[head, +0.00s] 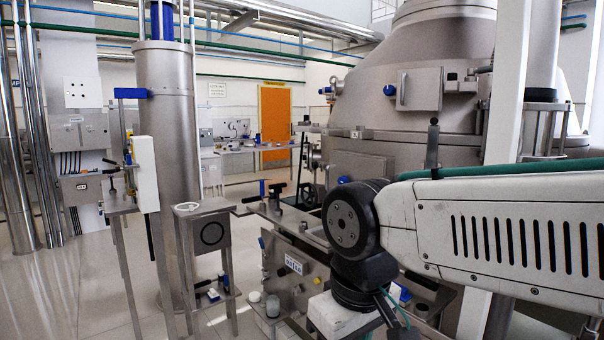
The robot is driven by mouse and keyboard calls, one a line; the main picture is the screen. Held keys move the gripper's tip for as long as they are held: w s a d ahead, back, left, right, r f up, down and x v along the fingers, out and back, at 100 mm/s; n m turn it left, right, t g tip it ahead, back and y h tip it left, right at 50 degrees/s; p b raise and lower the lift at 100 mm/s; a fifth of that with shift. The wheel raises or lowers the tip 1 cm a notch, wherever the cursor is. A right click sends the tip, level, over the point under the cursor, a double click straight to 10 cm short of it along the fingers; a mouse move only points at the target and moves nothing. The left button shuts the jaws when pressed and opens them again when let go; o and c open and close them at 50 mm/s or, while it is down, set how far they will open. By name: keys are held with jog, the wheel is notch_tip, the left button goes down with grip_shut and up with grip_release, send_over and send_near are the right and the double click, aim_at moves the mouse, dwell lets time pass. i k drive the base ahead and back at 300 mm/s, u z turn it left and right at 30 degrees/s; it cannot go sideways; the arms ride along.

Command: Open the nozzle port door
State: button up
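The large grey metal separator (350,110) stands at the centre right. A square metal door (425,89) with a vertical bar handle (403,89) is on its upper cone and looks closed. A blue knob (389,90) is left of this door, and a latch-like fitting (461,80) is at its right. A lower rectangular panel (358,167) is on the body, with a blue knob (343,180) below it. I cannot tell from any label which is the nozzle port door. My arm fills the lower right; my gripper is out of view.
A metal bench (310,262) with fittings stands in front of the separator. A small stand (203,208) and a tall steel column (168,120) are to its left. A pale post (508,80) rises right of the door.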

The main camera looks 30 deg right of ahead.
aim_at(356, 168)
jog(key=z, duration=0.1)
jog(key=i, duration=0.65)
jog(key=z, duration=0.6)
jog(key=i, duration=0.45)
jog(key=z, duration=0.35)
